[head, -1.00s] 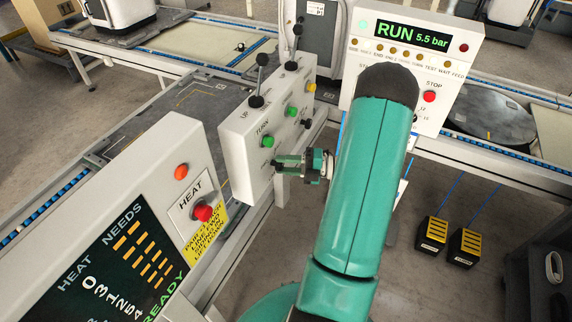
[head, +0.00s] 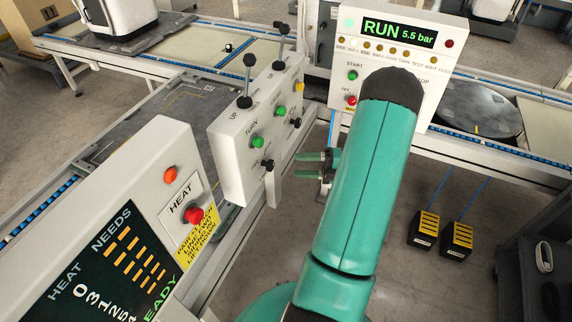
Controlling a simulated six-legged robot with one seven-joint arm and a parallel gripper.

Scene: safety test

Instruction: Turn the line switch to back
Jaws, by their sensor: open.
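I cannot read a label that marks the line switch. The white lever box (head: 232,170) stands left of centre. Its front has a black knob (head: 267,165) low down, another black knob (head: 295,123) farther back, and green buttons (head: 257,142). Black-balled levers (head: 245,75) stand on its top. The white RUN panel (head: 345,82) behind has a red knob (head: 351,100) under a green START button. My gripper (head: 302,165) is open and empty, with two green fingers pointing left toward the lever box, apart from its front. My arm hides part of the RUN panel.
A heat panel (head: 150,180) with a red button (head: 194,215) stands front left. Conveyor rails run behind and to the right, with a dark round plate (head: 480,110). Two yellow-black pedals (head: 457,238) are on the floor at right. Bare floor lies below my gripper.

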